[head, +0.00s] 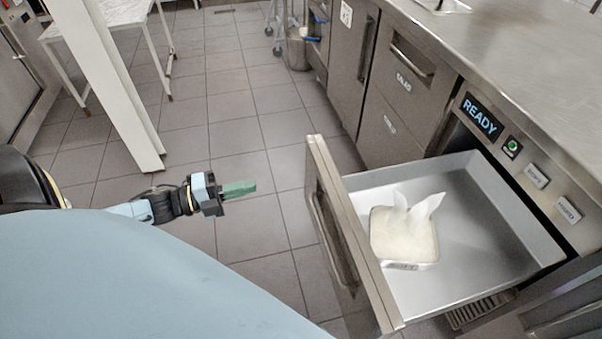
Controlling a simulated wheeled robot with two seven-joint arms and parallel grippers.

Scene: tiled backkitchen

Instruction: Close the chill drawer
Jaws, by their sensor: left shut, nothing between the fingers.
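The chill drawer (495,236) stands pulled out from the steel counter at the right of the head view. Its front panel (345,243) with a long bar handle (331,240) faces left. Inside the drawer sits a square container of white contents (404,240) with two pale upright pieces. My left gripper (240,189) is shut and empty, with green fingers pointing right. It is left of the drawer front, apart from it, over the floor. My right gripper is not in view.
A panel reading READY (482,116) with a green button (512,147) is on the counter face above the drawer. Closed drawers (408,75) stand farther along. A white post (110,85) stands behind my left arm. Tiled floor (260,225) lies clear between gripper and drawer.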

